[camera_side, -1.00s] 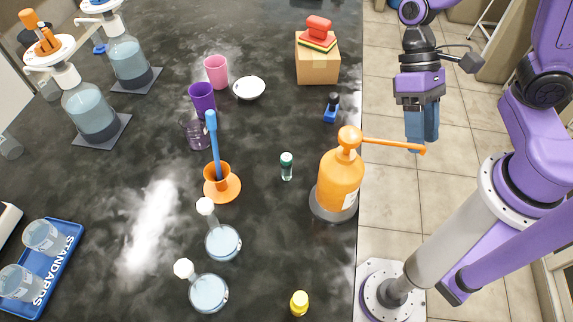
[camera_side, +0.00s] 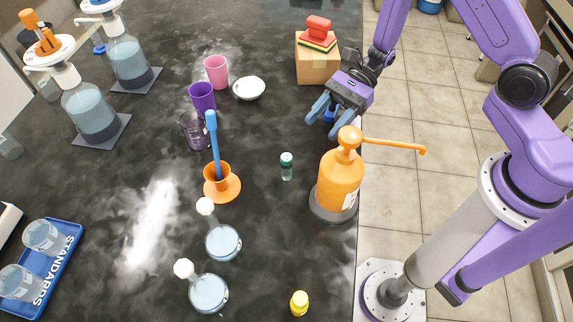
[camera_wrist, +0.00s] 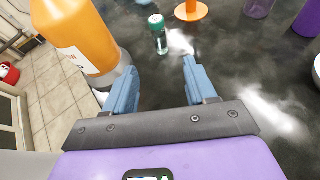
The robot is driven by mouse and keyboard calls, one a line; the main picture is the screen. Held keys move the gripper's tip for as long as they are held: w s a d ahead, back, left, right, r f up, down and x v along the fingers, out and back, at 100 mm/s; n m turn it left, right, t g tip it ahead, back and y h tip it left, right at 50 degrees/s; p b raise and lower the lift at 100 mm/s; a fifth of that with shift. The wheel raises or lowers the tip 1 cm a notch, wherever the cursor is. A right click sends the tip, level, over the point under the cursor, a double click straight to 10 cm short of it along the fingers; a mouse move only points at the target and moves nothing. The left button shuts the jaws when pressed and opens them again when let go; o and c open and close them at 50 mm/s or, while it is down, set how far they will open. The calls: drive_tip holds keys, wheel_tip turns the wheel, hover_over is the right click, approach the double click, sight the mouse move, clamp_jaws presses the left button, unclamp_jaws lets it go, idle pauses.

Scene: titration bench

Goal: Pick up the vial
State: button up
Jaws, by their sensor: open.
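My gripper (camera_side: 325,120) is open and empty, with blue fingers spread. It is above the bench's right edge, up and right of the vial and apart from it. The fingers also show in the wrist view (camera_wrist: 157,57), with nothing between them.
The orange pump bottle (camera_side: 340,180) stands close to the gripper, its spout reaching right. A cardboard box (camera_side: 317,68) is behind. An orange holder (camera_side: 222,188) with a blue stick, flasks (camera_side: 222,243) and a yellow-capped bottle (camera_side: 299,304) stand around. A small blue item is partly hidden by my gripper.

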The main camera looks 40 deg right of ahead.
approach(283, 172)
drive_tip(key=x, duration=0.5)
drive_tip(key=shift+d+f, duration=0.1)
drive_tip(key=shift+f, duration=0.25)
drive_tip(key=shift+x, duration=2.75)
drive_tip(key=shift+w+r, duration=0.1)
drive_tip(key=shift+r, duration=0.15)
drive_tip(key=c, duration=1)
